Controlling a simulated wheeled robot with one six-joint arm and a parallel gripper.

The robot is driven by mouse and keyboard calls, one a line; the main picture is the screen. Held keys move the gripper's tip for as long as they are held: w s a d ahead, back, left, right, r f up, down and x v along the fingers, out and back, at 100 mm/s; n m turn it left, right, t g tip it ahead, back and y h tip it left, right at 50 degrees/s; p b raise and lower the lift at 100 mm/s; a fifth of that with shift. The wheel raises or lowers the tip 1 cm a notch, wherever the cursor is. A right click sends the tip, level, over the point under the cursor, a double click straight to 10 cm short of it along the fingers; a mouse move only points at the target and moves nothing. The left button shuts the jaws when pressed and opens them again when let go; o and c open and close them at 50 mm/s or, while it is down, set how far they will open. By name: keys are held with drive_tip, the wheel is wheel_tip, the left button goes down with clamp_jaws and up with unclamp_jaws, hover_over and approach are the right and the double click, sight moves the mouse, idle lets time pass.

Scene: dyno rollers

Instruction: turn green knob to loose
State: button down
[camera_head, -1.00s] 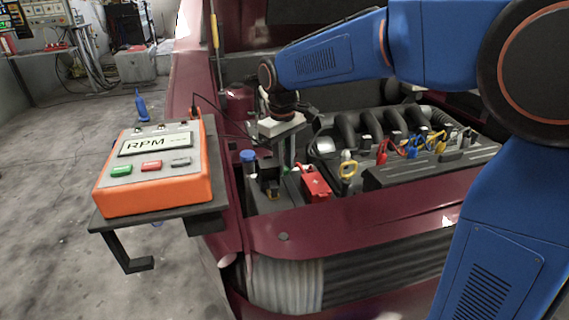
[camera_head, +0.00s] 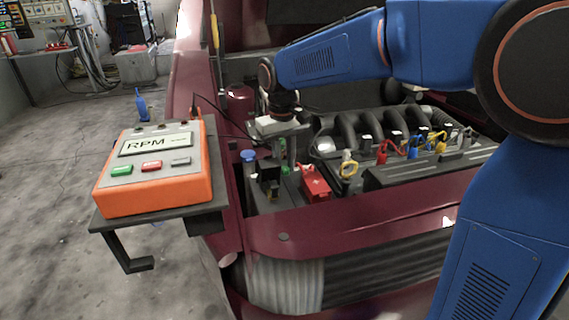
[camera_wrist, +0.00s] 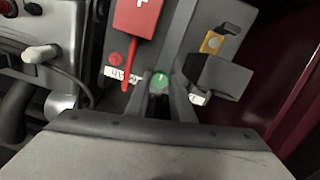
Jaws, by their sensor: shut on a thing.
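The green knob (camera_wrist: 159,81) shows in the wrist view as a small round green top between my fingertips. My gripper (camera_wrist: 160,92) points down at it and its dark fingers are shut on the knob's sides. In the head view my gripper (camera_head: 283,150) reaches down into the engine bay, over the left part of the engine. The fingers hide most of the knob, so its turn angle is hard to read. A white label with dark print (camera_wrist: 122,75) lies left of the knob, and another is partly hidden to its right.
A red clamp-like part (camera_wrist: 137,17) sits close by, also in the head view (camera_head: 315,183). A dark block (camera_wrist: 222,76) stands right of the knob. Black engine pipes (camera_head: 375,125) lie to the right. The orange RPM box (camera_head: 155,170) stands on a shelf at left.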

drive_tip(key=c, duration=1.5)
unclamp_jaws()
drive_tip(key=shift+c, duration=0.2)
wheel_tip(320, 180, up, 17)
drive_tip(key=shift+a+r, duration=0.15)
drive_tip(key=shift+a, duration=0.15)
drive_tip(key=shift+s, duration=0.2)
